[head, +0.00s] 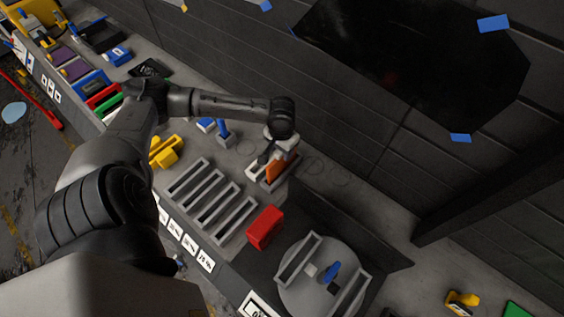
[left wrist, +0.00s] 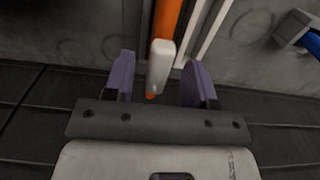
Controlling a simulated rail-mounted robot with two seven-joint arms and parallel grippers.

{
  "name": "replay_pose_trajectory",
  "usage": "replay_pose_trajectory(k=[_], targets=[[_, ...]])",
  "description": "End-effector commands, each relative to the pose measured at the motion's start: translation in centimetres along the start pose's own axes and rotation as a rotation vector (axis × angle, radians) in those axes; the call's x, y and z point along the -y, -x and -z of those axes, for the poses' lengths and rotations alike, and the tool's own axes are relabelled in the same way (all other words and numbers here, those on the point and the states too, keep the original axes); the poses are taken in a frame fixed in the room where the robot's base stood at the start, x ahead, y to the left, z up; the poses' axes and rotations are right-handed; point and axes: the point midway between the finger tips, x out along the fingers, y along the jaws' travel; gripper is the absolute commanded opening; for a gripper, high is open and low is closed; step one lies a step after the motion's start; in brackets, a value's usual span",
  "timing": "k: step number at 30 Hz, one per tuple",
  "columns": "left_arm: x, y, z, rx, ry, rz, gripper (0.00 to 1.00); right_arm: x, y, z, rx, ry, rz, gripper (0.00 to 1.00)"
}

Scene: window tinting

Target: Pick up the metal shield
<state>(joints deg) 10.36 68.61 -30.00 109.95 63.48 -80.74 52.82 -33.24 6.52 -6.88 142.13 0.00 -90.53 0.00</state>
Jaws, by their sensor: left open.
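My left gripper (head: 268,156) hangs over a pale slotted holder (head: 258,173) on the bench. In the left wrist view its two purple fingers (left wrist: 159,75) are open. An upright off-white handle (left wrist: 159,66) on an orange strip (left wrist: 168,18) stands between them, with a gap on each side. The orange piece also shows in the head view (head: 276,170), partly hidden by my gripper. Pale metallic-looking strips (left wrist: 205,30) lie beside it. I cannot tell which piece is the metal shield. My right gripper is not in view.
A grey slotted rack (head: 208,200), a red block (head: 265,228) and a round grey tray (head: 325,280) stand nearer the front. Yellow pieces (head: 165,152) and a blue tool (head: 223,130) lie to the left. A wall with a dark taped panel (head: 415,60) rises behind.

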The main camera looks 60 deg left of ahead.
Motion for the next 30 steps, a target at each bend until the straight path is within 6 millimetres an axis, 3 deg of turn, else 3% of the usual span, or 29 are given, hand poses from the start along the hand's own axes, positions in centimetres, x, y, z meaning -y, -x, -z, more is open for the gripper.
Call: replay_pose_trajectory(k=[9,19,30], targets=[[-0.1,-3.7,0.2,0.000,-0.001,-0.001,0.51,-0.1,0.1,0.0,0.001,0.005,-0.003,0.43],[-0.1,-4.1,0.2,-0.001,-0.002,0.001,0.51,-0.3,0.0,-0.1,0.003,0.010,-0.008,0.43],[-0.1,-4.1,0.2,-0.001,-0.002,0.000,0.16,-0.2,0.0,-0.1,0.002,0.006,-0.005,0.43]])
